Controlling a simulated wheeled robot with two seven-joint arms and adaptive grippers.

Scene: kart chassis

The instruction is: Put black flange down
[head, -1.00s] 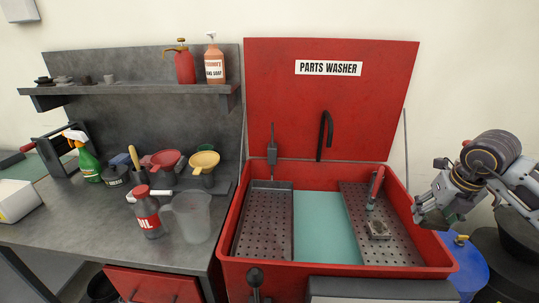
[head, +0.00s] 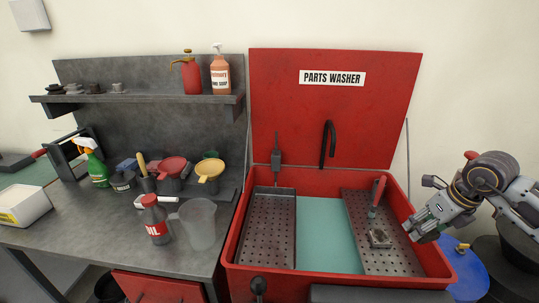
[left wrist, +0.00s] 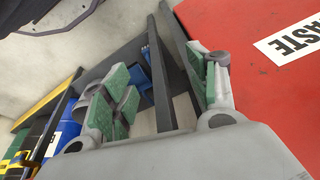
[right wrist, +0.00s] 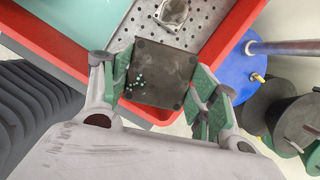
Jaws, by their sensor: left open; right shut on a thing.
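The black flange (right wrist: 160,72), a dark square plate with round marks near its corners, sits between the green-padded fingers of my right gripper (right wrist: 162,86), which is shut on it. In the right wrist view it overlaps the red rim of the parts washer. In the head view my right gripper (head: 425,228) hangs at the washer's right edge; I cannot make out the flange clearly there. My left gripper (left wrist: 168,88) is open and empty, near a red surface with a white label; it is not in the head view.
The red parts washer (head: 232,255) has perforated trays left (head: 268,225) and right (head: 400,258). A small metal part (head: 379,238) and a red-handled brush (head: 378,190) are on the right tray. A blue drum (head: 468,275) stands right. The workbench (head: 100,235) holds bottles and funnels.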

